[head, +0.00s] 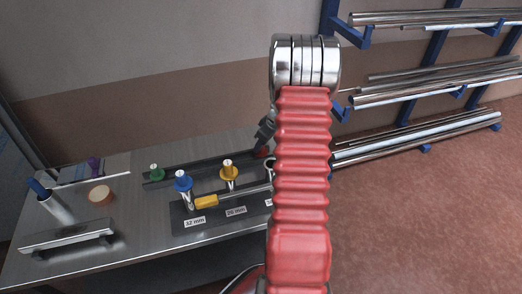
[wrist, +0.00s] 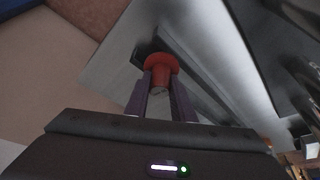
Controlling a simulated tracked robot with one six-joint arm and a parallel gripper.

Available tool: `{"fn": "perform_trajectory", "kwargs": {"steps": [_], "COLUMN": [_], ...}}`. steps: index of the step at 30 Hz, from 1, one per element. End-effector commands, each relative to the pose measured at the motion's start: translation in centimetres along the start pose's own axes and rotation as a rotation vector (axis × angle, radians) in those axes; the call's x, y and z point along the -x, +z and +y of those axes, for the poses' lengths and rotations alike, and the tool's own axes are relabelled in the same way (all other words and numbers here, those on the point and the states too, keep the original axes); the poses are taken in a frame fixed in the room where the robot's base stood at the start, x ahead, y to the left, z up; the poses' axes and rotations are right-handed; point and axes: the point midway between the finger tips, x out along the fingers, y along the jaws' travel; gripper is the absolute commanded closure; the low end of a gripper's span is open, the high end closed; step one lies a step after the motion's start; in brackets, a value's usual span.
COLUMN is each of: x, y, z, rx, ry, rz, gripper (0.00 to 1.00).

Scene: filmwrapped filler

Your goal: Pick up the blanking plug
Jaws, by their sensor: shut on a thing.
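The red blanking plug (wrist: 160,64), with a wide round flange and a narrower body, sits between the two dark purple fingers of my gripper (wrist: 161,84) in the wrist view. The fingers are shut on its body, below the flange. In the head view a small red patch of the plug (head: 262,153) shows at the far end of the dark rail, just left of my red arm. My arm hides most of the gripper there. I cannot tell whether the plug touches the rail or is clear of it.
Green (head: 155,171), blue (head: 183,181) and yellow (head: 229,175) plugs stand on the metal bench (head: 130,158). A yellow-handled tool (head: 207,202) lies on the labelled dark plate. A tape roll (head: 99,195) and a cup (head: 54,207) are at left. A pipe rack (head: 430,90) stands at right.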

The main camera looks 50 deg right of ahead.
Motion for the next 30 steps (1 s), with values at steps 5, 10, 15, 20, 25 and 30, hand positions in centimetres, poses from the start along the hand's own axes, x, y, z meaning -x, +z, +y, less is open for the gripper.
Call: {"fn": "perform_trajectory", "kwargs": {"steps": [5, 10, 15, 20, 25, 30], "x": [0.2, 1.6, 4.1, 6.8, 8.7, 9.3], "y": [-0.1, -0.7, -1.7, -2.8, -3.6, -3.8], "z": [0.0, 0.1, 0.2, 0.1, 0.1, 0.1], "rx": [0.0, 0.001, 0.0, 0.001, 0.0, -0.002], "ry": [0.001, 0.003, 0.004, 0.004, 0.002, 0.001], "rz": [0.001, 0.003, 0.002, 0.002, 0.001, 0.0], "gripper": [1.0, 1.0, 1.0, 1.0, 1.0, 1.0]}}
